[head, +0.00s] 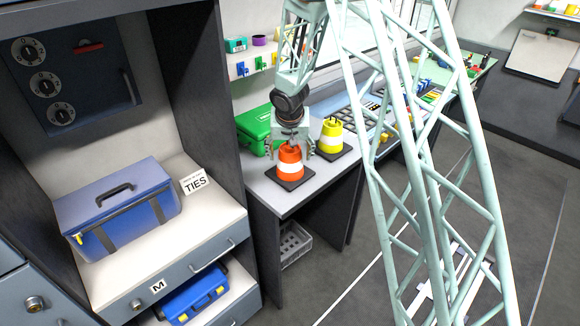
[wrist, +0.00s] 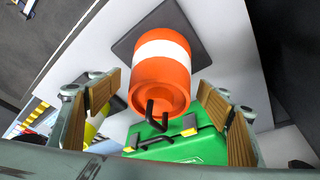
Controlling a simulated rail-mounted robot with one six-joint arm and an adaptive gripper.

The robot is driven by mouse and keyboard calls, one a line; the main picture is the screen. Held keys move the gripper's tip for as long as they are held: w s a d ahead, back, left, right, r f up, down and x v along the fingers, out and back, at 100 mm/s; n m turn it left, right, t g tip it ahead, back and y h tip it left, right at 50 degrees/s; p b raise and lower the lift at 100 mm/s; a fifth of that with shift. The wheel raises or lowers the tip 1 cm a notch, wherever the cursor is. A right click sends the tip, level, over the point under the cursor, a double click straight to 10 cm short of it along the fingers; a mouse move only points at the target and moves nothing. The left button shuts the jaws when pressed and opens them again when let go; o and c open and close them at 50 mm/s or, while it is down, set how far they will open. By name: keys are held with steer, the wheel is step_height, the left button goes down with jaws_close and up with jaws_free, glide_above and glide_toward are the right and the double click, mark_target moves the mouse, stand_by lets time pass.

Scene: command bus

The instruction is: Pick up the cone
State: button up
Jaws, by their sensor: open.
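An orange cone (head: 290,162) with a white band stands on a dark square base (head: 291,177) near the front end of the grey counter. The cone also shows in the wrist view (wrist: 163,70), with a black hook-like handle on its top. My gripper (head: 302,150) is directly over the cone in the head view. In the wrist view my gripper (wrist: 160,105) is open, with one wood-faced finger on each side of the cone's top and a visible gap at both sides. A yellow cone (head: 331,135) with a white band stands just behind and to the right.
A green case (head: 254,128) lies close by on the left of the counter; it also shows in the wrist view (wrist: 185,150). A blue toolbox (head: 115,215) sits in the cabinet at left. Trays and small items fill the counter behind.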

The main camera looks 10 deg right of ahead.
mark_target(292, 152)
steer(key=shift+f, duration=0.1)
steer(key=shift+c, duration=0.2)
stand_by(0.4)
steer(key=shift+w, duration=0.1)
steer(key=c, duration=1.7)
steer(key=shift+r, duration=0.2)
steer(key=shift+r+p, duration=0.6)
steer(key=shift+r, duration=1.05)
steer(key=shift+s+b, duration=0.75)
steer(key=shift+s, duration=0.55)
steer(key=shift+s+r+b, duration=0.2)
steer(key=shift+s+b, duration=0.8)
steer(key=shift+s, duration=1.25)
steer(key=shift+s+r+b, duration=0.25)
steer(key=shift+s+b, duration=0.7)
steer(key=shift+s, duration=1.25)
steer(key=shift+s+r+b, duration=0.2)
steer(key=shift+s+b, duration=0.8)
steer(key=shift+s, duration=1.25)
